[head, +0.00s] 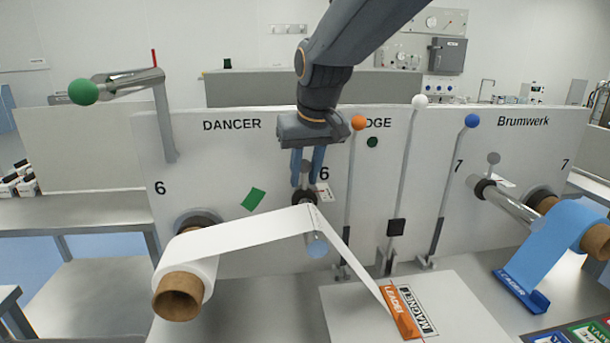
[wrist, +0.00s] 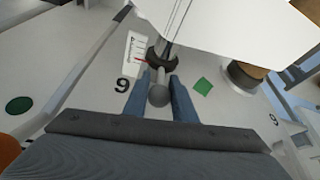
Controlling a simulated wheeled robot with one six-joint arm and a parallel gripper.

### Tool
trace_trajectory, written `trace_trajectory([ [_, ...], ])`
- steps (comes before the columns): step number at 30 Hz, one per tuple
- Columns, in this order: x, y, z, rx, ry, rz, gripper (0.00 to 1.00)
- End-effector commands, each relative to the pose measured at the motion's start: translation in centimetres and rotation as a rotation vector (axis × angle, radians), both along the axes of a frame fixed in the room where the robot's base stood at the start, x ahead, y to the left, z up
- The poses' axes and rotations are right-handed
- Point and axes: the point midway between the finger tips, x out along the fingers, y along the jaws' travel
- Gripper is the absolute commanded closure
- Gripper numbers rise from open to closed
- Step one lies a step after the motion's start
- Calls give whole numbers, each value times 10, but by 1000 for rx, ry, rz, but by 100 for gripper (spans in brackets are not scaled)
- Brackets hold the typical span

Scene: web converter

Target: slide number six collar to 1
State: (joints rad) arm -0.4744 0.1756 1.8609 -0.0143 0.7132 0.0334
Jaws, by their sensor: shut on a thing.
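The number six collar is a dark ring (head: 303,198) on the roller shaft beside the right-hand "6" on the white panel. It also shows in the wrist view (wrist: 163,60). A grey ball knob (wrist: 158,95) stands out from it on a short stem. My gripper (head: 307,172) points down at the panel, with its two blue fingers on either side of the knob and shut on it. In the wrist view my gripper (wrist: 160,78) has the knob between its fingers. A small white scale (wrist: 134,52) with a red line is beside the collar; its digits are too small to read.
A white web (head: 245,229) runs from the left roll over the roller below my gripper to an orange leader bar (head: 401,311). Levers with orange (head: 358,122), white (head: 420,101) and blue (head: 472,120) balls stand right of my gripper. A green patch (head: 253,199) is left.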

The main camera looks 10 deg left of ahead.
Motion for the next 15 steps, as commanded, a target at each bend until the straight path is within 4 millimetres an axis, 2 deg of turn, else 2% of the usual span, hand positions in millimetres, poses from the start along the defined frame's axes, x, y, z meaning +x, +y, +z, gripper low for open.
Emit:
trace_trajectory([
  [6,1,0,1,1,-2,0,100],
  [7,1,0,1,1,-2,0,72],
  [9,1,0,1,1,-2,0,61],
  [15,1,0,0,0,-1,0,58],
])
